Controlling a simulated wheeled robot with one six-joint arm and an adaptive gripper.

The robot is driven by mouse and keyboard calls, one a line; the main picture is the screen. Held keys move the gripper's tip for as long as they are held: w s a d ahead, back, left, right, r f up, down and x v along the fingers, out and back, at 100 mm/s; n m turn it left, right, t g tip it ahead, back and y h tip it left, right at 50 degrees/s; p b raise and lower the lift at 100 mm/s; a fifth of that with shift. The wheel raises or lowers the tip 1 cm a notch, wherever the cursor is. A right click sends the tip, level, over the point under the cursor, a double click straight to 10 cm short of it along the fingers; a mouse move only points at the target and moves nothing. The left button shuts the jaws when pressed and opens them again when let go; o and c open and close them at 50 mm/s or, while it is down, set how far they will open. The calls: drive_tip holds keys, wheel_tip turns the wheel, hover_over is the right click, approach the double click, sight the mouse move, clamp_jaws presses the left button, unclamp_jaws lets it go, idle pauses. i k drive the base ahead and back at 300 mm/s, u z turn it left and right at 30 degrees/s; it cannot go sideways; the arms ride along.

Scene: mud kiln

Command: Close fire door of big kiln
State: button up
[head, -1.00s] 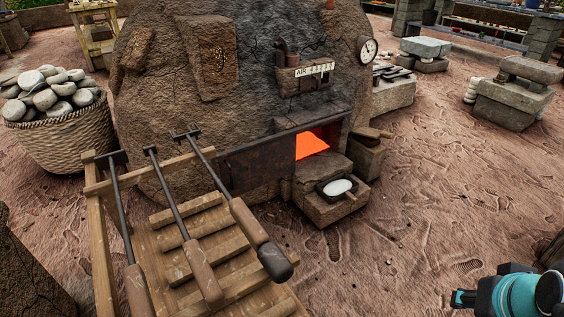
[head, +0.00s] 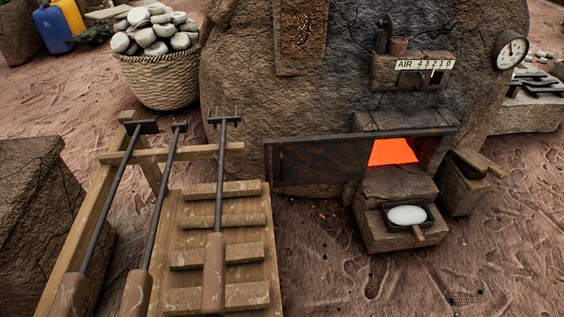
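The big kiln (head: 300,75) is a rough brown mud dome filling the upper middle of the head view. Its fire door (head: 320,161) is a dark, rusty metal plate on a horizontal rail at the kiln's foot. The door stands slid to the left of the fire opening (head: 393,151), which glows orange. The door seems to cover part of the opening's left side; how much is hidden. My gripper is not in the head view.
A wooden rack (head: 190,153) with several long-handled tools stands at front left, close to the door's left end. A stone ledge (head: 400,186) with a pan (head: 427,228) holding a white stone juts out below the opening. A stone basket (head: 160,78) stands behind left. Ground at front right is clear.

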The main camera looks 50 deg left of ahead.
sight(329, 162)
drive_tip(key=u, duration=0.65)
drive_tip(key=i, duration=0.9)
drive_tip(key=u, duration=0.75)
